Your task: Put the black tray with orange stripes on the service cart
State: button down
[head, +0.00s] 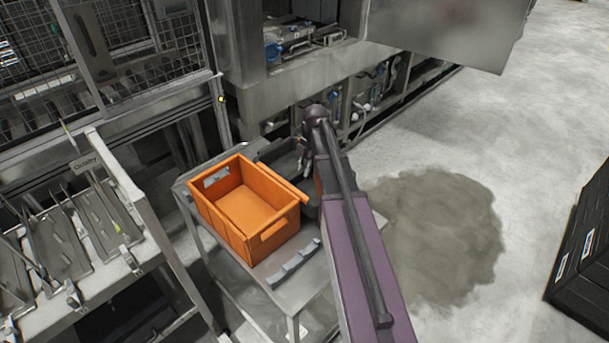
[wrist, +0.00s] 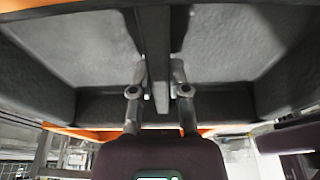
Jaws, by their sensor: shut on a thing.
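The black tray shows large in the wrist view (wrist: 85,45), with orange stripes along its edges. My gripper (wrist: 160,78) has its two fingers on either side of the tray's middle rib and is shut on it. In the head view, the dark tray (head: 277,155) is mostly hidden behind an orange crate and my arm. My gripper (head: 305,172) is at the tray, largely covered by my arm. The service cart (head: 310,288) is a grey metal table under the crate. The tray is at the cart's far right side; I cannot tell whether it touches the top.
The open orange crate (head: 240,205) takes up much of the cart top, close beside the tray. A small grey strip (head: 293,263) lies at the cart's near edge. A rack with metal trays (head: 95,215) stands left. Black crates (head: 580,250) stand far right. The floor between is clear.

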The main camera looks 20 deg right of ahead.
aim_at(304, 184)
jog(key=shift+f, duration=0.3)
dwell(0.4)
notch_tip(304, 184, down, 7)
jog(key=b, duration=0.7)
jog(key=shift+r, duration=0.2)
jog(key=shift+f+b, duration=0.5)
jog(key=shift+f, duration=0.05)
dwell(0.6)
jog(key=c, duration=0.5)
grip_release()
jog(key=shift+c, duration=0.2)
jog(key=shift+r, duration=0.15)
